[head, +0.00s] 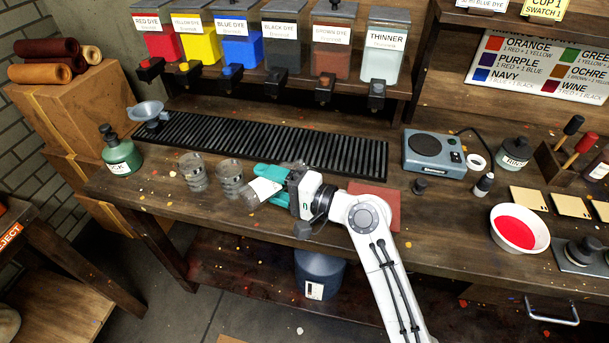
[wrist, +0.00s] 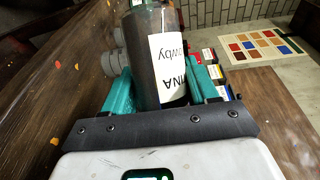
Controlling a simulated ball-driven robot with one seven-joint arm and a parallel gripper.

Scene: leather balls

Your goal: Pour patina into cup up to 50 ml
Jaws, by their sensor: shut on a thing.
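My gripper (head: 268,186) has teal fingers and is shut on a dark bottle. The bottle's white label (head: 262,187) shows between the fingers; in the wrist view the bottle (wrist: 145,50) carries a label reading "...INA", partly cut off. The bottle appears to lie over sideways, pointing left; its mouth is not clear. Two clear glass cups stand on the bench left of it: the nearer cup (head: 230,178) is close to the bottle, and the farther cup (head: 193,170) is beyond it. I cannot tell their fill or whether the bottle touches the nearer cup.
A black slatted rack (head: 270,143) runs behind the cups. A green bottle (head: 120,152) and grey funnel (head: 148,112) stand left. Dye dispensers (head: 236,40) hang above.

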